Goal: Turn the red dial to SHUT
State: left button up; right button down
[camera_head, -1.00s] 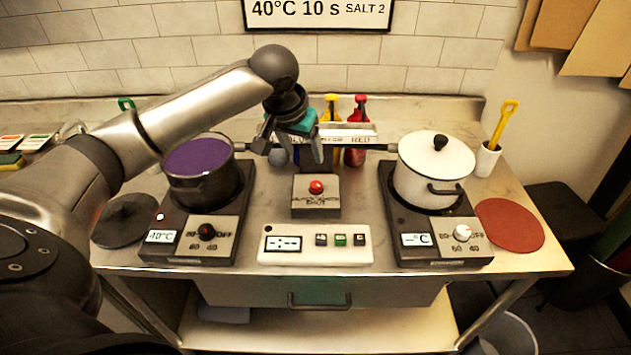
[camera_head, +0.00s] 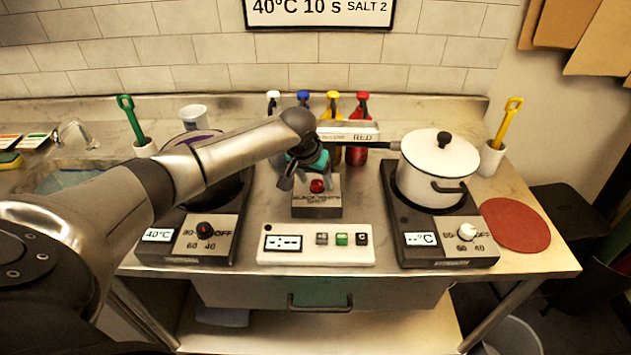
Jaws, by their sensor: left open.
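The red dial (camera_head: 317,186) is a small round knob on top of a grey box (camera_head: 318,210) in the middle of the table. Lettering on the box's front includes SHUT; the dial's pointing direction is too small to tell. My left gripper (camera_head: 303,176) is open and empty, pointing down just above and left of the dial. One finger hangs left of the dial and the other is behind it. I cannot tell whether either finger touches it. My right gripper is not in view.
A hotplate with a white lidded pot (camera_head: 437,165) stands right. Another hotplate (camera_head: 187,252) stands left, its pot mostly hidden by my arm. A white panel with buttons (camera_head: 316,244) lies in front of the box. Several coloured bottles (camera_head: 358,120) stand behind.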

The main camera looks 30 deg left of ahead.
pick_arm(q)
jog(key=shift+f, duration=0.1)
grip_shut()
dwell(0.6)
